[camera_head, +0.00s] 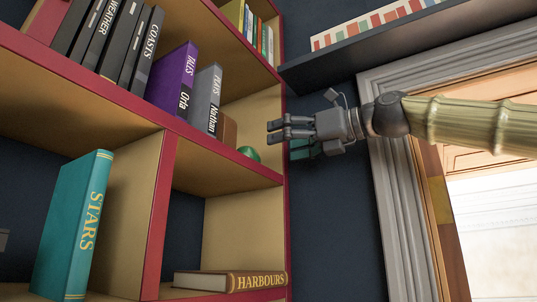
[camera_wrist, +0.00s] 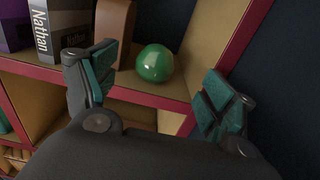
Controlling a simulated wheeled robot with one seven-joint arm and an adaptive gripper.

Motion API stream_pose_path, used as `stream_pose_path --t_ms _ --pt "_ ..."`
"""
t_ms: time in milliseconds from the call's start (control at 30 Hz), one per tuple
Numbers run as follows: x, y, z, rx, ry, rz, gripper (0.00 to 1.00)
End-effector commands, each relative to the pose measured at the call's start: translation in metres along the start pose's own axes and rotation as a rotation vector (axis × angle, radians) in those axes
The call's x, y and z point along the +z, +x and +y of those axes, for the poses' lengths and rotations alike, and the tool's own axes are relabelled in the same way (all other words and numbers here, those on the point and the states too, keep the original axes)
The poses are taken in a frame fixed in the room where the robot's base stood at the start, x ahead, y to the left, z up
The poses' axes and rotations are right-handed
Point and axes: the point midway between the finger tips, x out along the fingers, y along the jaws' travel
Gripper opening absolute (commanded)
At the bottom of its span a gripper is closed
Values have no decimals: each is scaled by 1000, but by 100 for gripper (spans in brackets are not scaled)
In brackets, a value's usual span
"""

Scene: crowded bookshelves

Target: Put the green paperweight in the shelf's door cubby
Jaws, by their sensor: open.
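The green paperweight (camera_wrist: 155,63) is a shiny round ball on a shelf board of the red-edged bookshelf. In the head view the paperweight (camera_head: 249,154) shows at the right end of that board, partly hidden. My gripper (camera_head: 273,131) is open and empty, just right of the paperweight in the head view. In the wrist view my gripper (camera_wrist: 160,88) has its fingers spread on either side of the paperweight's place, with the ball ahead between them and apart from both. I cannot make out a door on any cubby.
A brown block (camera_wrist: 115,30) stands left of the paperweight, beside the grey Nathan book (camera_head: 205,98). Below, the Harbours book (camera_head: 230,281) lies flat in a cubby with free room above it. The teal Stars book (camera_head: 72,225) stands in the left cubby. A dark wall shelf (camera_head: 380,45) hangs above my arm.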

Motion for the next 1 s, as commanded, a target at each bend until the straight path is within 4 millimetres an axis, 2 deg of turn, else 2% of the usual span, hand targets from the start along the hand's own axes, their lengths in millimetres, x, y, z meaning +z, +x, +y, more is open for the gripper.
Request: stream_pose_path --t_ms 100,300,1000 --pt "-2 -19 0 -1 -1 -2 83" --pt "-1 -36 0 0 -1 0 83" --pt "0 -40 0 0 0 0 83"
